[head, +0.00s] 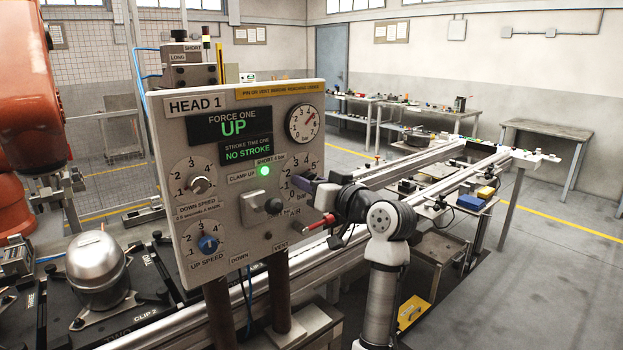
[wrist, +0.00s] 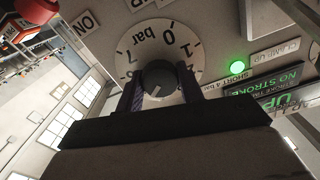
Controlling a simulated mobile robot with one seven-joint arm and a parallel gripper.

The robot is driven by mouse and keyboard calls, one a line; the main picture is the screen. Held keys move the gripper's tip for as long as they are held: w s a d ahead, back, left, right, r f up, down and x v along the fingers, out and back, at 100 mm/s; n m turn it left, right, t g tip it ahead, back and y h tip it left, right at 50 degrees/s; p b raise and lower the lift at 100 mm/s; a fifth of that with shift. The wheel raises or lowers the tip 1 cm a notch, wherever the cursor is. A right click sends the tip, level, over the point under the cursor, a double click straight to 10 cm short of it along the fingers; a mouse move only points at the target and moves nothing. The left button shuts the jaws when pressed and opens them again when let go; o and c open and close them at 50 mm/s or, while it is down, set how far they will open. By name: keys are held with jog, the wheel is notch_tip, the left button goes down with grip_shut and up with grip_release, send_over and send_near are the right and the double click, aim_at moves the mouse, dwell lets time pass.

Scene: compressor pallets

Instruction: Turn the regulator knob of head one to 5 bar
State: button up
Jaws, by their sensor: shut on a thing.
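The regulator knob (wrist: 160,78) is a dark round knob on a pale numbered bar dial (wrist: 172,47) in the wrist view. In the head view the dial (head: 299,166) is partly hidden behind my gripper (head: 308,190). My gripper is shut on the knob, one finger at each side; the fingers also show in the wrist view (wrist: 160,88). A pale mark shows on the knob's face, slanting to the lower left in the wrist view. I cannot read its number, as my gripper hides part of the scale. The HEAD 1 panel (head: 165,135) carries the dial.
A round gauge (head: 302,123) has its red needle toward the upper right. Speed knobs (head: 199,186) sit left. A rail (head: 400,171) runs behind my arm.

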jog(key=shift+m, duration=0.5)
jog(key=o, duration=1)
jog(key=b+v, duration=0.4)
jog(key=v, duration=0.9)
jog(key=shift+s+d, duration=0.25)
jog(key=shift+s, duration=0.1)
